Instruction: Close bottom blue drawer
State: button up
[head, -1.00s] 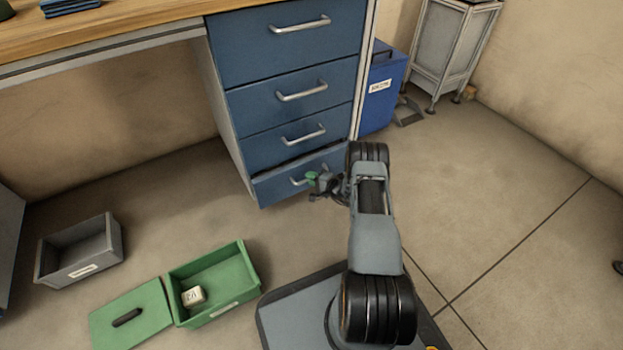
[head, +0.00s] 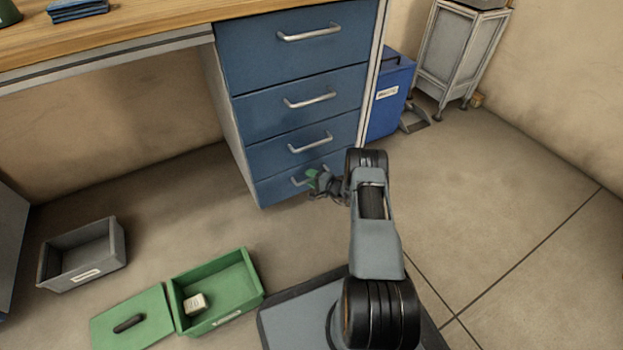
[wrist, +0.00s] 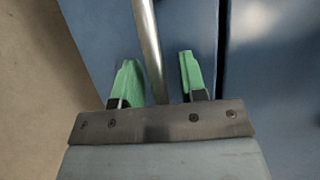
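The bottom blue drawer (head: 275,190) is the lowest of several in the desk's drawer unit. Its front looks flush with the drawers above, with only a thin seam between. My gripper (head: 314,180) is at its handle (head: 298,181), and my arm hides the drawer's right part. In the wrist view, my gripper's two green fingers (wrist: 158,78) stand apart, one on each side of the metal handle (wrist: 148,45). The fingers do not appear clamped on the bar. The blue drawer front (wrist: 100,35) fills the space behind them.
A green box (head: 215,312) with a white block (head: 195,304) and its green lid (head: 131,320) lie on the floor at left. A grey bin (head: 82,254) stands further left. A blue container (head: 388,97) stands right of the drawers. The floor at right is clear.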

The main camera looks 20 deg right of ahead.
jog(key=p+v, duration=0.5)
jog(key=v, duration=0.9)
jog(key=shift+w+r, duration=0.1)
jog(key=shift+r, duration=0.05)
